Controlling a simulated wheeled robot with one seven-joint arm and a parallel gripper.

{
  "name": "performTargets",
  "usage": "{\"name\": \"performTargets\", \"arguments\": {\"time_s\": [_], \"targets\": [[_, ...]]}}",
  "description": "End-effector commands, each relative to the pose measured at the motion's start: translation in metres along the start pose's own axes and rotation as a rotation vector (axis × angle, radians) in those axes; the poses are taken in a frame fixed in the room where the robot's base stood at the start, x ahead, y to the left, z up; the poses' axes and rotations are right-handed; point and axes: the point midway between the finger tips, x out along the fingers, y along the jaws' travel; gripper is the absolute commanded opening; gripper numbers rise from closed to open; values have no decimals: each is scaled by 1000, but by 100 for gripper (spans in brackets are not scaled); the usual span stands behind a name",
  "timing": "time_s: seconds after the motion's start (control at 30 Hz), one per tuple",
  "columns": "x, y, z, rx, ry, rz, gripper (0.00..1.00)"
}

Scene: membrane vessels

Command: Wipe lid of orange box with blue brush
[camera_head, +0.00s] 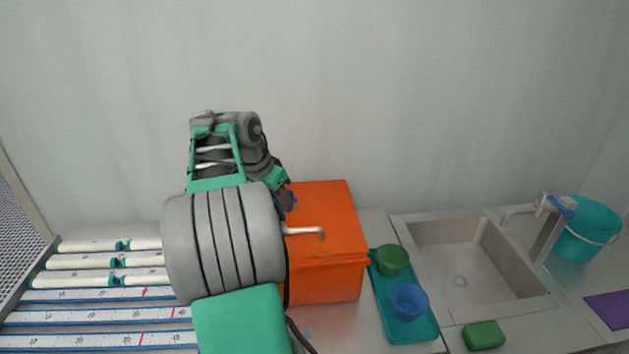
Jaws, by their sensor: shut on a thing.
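The orange box (335,235) stands on the counter in the middle of the head view, its lid shut. My arm covers the left part of the box. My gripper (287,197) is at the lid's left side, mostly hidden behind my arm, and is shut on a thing. A small dark blue patch shows there, which seems to be the blue brush (291,199). Its bristles are not visible, and I cannot tell whether it touches the lid. A pale bent rod (305,231) sticks out beside my arm in front of the box.
Right of the box, a teal tray (420,328) holds a green cup (392,260) and a blue cup (408,301). Further right are a sink (462,270), a tap (545,230), a teal bucket (588,230) and a green sponge (484,335). White tubes (85,262) lie left.

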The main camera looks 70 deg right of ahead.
Motion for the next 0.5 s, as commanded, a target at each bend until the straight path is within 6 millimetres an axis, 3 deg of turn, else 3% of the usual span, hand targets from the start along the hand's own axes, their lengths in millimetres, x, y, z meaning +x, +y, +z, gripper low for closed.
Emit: {"name": "performTargets", "arguments": {"time_s": [0.27,0.4,0.5], "targets": [[-5,11,18,3,-1,3,0],[-33,9,7,3,0,-2,0],[-40,9,6,-1,-2,1,0]]}}
